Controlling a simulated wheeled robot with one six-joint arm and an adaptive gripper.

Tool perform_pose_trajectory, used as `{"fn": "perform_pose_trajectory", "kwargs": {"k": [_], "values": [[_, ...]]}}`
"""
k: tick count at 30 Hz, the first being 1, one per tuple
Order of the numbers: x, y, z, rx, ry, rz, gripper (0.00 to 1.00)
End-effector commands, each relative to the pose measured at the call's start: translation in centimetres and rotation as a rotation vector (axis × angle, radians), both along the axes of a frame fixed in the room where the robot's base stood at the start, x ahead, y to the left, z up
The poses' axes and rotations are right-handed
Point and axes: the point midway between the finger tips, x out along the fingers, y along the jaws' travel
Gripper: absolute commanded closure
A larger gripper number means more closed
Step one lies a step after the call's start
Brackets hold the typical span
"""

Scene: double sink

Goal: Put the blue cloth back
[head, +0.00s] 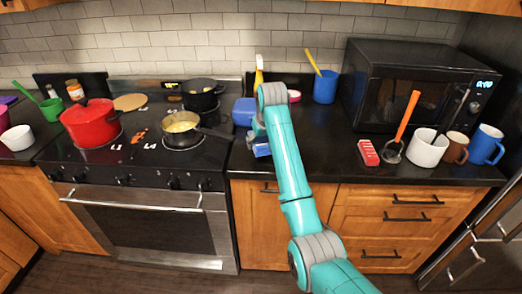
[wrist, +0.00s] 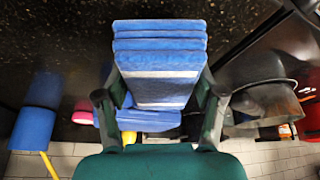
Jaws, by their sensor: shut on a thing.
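The blue cloth (wrist: 160,62) is a folded, layered blue bundle with a pale band. In the wrist view it lies between the two fingers of my gripper (wrist: 160,100), which is shut on it. In the head view a blue piece of it (head: 261,149) shows below my wrist, near the counter's front edge, right of the stove; my arm hides most of the gripper. Whether the cloth touches the counter I cannot tell. Another blue item (head: 245,110) shows just behind it, partly hidden; its kind is unclear.
The stove (head: 130,140) with a red pot (head: 90,122) and a pan (head: 182,127) is on the left. A blue utensil cup (head: 325,87) stands behind. A microwave (head: 410,95), red item (head: 368,152) and mugs stand right. The black counter (head: 325,150) is clear between.

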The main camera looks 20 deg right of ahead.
Motion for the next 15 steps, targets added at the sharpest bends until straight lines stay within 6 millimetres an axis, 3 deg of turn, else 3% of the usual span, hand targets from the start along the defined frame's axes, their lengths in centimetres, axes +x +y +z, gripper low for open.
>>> {"fn": "perform_pose_trajectory", "kwargs": {"k": [6, 15], "values": [[-0.1, 0.0, -3.3, 0.0, 0.004, 0.0, 0.82], [0.0, 0.0, -3.6, 0.0, 0.001, 0.0, 0.82]]}}
